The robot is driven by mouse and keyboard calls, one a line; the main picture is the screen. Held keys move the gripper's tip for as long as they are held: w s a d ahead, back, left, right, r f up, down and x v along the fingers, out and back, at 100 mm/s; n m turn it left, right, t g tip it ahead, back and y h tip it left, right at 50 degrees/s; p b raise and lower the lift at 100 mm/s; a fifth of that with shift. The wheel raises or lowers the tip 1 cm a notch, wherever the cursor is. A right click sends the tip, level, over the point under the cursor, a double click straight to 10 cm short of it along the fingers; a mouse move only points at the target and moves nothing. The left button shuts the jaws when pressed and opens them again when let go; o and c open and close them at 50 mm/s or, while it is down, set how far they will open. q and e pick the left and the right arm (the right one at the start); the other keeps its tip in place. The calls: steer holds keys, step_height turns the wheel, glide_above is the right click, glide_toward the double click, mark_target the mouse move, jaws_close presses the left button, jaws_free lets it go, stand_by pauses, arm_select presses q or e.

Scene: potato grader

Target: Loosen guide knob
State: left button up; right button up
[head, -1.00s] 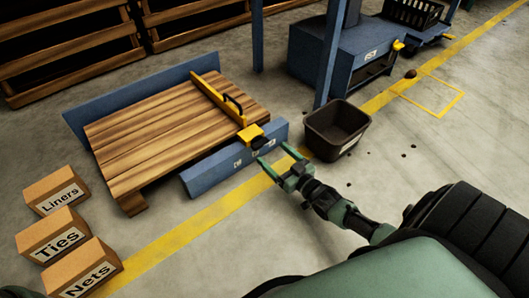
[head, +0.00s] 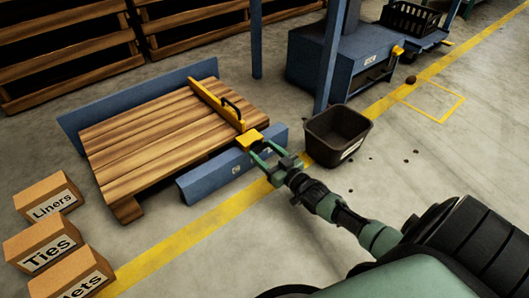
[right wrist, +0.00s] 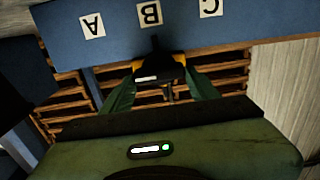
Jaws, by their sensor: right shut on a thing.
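The yellow guide bar (head: 213,101) lies across the wooden pallet deck and ends in a yellow block (head: 247,137) at the blue front rail (head: 215,173). The dark guide knob (right wrist: 158,70) shows in the right wrist view, under the rail's B label, with a pointed tip toward it. My right gripper (head: 262,153) reaches in from the right at the block. It is shut on the knob, with one green finger on each side in the right wrist view (right wrist: 160,92). In the head view the fingers mostly hide the knob. My left gripper is not in view.
The rail carries labels A (right wrist: 92,25), B (right wrist: 149,13) and C (right wrist: 210,7). A dark bin (head: 338,136) stands just right of the rail. Boxes marked Liners (head: 47,196) and Ties (head: 43,242) stand left. A blue post (head: 330,60) rises behind the bin.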

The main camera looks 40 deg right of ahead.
steer(key=n+p, duration=0.3)
steer(key=shift+a+r, duration=0.1)
steer(key=shift+a+n+p, duration=0.1)
steer(key=shift+n+p, duration=0.45)
steer(key=shift+n, duration=0.55)
steer(key=n+p, duration=0.1)
steer(key=n, duration=0.1)
steer(key=shift+n, duration=0.4)
steer(key=n, duration=0.4)
steer(key=shift+a+f+p, duration=0.15)
steer(key=shift+f+p, duration=0.15)
steer(key=shift+f, duration=0.05)
steer(key=n, duration=0.6)
steer(key=shift+f, duration=0.2)
steer(key=o, duration=1.4)
